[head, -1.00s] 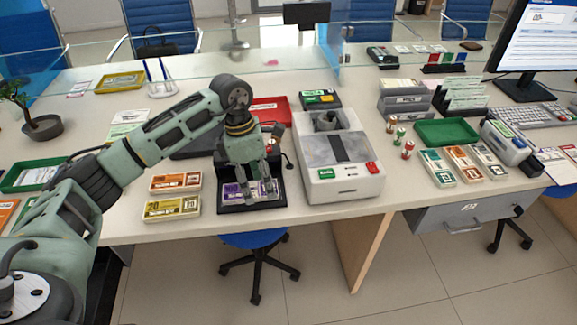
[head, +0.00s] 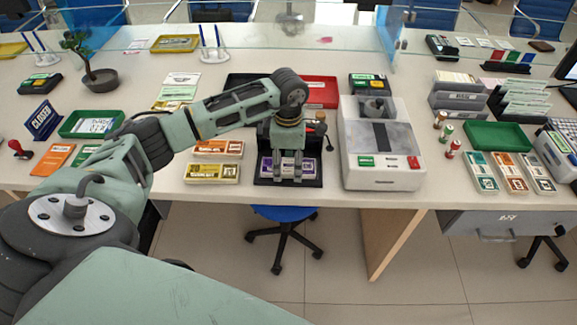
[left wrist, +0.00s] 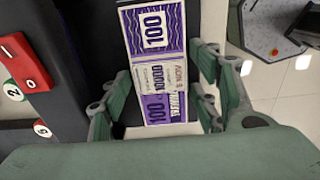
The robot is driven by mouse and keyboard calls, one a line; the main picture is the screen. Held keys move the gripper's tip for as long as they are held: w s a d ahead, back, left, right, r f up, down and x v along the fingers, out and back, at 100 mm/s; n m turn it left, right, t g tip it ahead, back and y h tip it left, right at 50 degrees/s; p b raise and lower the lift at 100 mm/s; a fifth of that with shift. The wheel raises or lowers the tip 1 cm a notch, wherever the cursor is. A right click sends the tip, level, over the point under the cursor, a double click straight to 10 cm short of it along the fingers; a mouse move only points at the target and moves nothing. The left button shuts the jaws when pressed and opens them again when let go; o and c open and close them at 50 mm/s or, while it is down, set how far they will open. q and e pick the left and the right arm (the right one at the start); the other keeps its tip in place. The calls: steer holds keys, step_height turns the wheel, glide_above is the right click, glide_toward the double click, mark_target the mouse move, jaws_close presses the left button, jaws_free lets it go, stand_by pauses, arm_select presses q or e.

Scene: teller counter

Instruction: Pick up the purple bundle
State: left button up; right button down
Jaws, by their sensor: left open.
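The purple bundle (head: 268,167) is a strapped stack of notes marked 100, lying on a black stand or tray (head: 260,181) near the counter's front edge. In the left wrist view the bundle (left wrist: 153,60) runs away from me between the fingers. My left gripper (head: 289,170) points down over the bundle, open, with a finger on each side of it in the left wrist view (left wrist: 160,100). I cannot tell whether the fingers touch it. Part of the bundle is hidden behind the fingers in the head view. My right gripper is not in view.
An orange bundle (head: 218,147) and a yellow bundle (head: 212,173) lie left of the stand. A grey machine (head: 383,173) with red and green buttons stands close on the right. A red tray (head: 322,92) lies behind. The counter's front edge is just ahead of the stand.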

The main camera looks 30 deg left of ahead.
arm_select(q)
steer(key=c, duration=1.1)
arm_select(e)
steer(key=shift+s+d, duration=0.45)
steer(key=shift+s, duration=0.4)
arm_select(q)
steer(key=shift+r, duration=0.1)
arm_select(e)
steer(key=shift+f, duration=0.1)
